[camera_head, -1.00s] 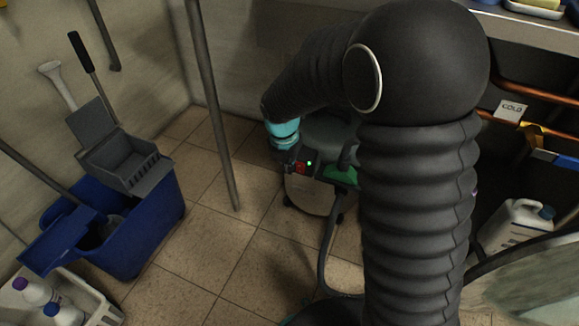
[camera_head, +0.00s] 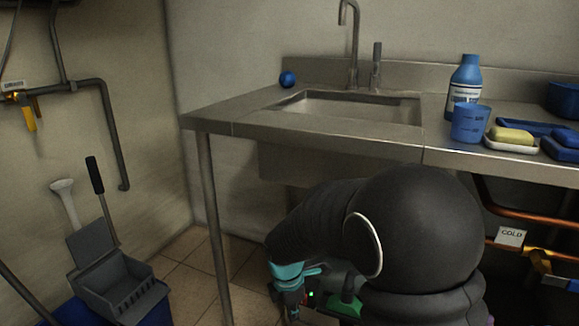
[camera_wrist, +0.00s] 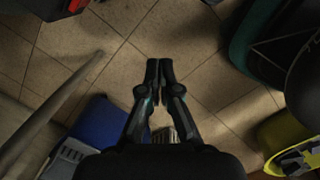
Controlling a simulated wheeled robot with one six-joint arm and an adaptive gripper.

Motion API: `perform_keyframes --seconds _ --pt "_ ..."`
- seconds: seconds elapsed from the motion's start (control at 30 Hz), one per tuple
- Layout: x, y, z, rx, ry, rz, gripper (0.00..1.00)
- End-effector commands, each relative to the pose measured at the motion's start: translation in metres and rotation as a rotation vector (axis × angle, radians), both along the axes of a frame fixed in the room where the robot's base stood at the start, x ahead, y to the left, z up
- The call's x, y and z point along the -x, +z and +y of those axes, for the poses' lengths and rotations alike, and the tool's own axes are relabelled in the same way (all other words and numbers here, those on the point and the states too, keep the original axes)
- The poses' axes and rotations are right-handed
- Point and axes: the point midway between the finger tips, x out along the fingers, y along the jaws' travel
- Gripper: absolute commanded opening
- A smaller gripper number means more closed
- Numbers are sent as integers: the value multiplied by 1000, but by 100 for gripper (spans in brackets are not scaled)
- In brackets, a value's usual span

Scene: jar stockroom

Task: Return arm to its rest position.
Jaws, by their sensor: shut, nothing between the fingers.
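My black arm is folded at the bottom of the head view, in front of the sink counter. My gripper (camera_wrist: 159,68) shows in the wrist view pointing down over the tiled floor. Its two fingertips touch each other and nothing is between them.
A steel sink counter (camera_head: 250,115) holds a blue bottle (camera_head: 464,85), a blue cup (camera_head: 470,123), yellow soap (camera_head: 511,135) and a small blue ball (camera_head: 287,78). A counter leg (camera_head: 213,220) stands left of my arm. A mop wringer (camera_head: 115,270) is at lower left.

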Motion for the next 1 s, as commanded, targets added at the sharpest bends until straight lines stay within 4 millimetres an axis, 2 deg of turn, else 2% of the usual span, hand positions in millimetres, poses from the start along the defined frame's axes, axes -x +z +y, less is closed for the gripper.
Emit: perform_keyframes --seconds 0.17,0.27,0.4,0.6,0.8,1.0 --pt "28 19 -13 -29 -388 -12 0" --pt "45 36 -24 -51 -622 -28 0" --pt "71 68 -44 -98 -961 -62 0" --pt "110 113 -73 -185 -1376 -110 0" --pt "146 151 -97 -290 -1666 -155 0" --pt "179 185 -119 -408 -1810 -211 0"
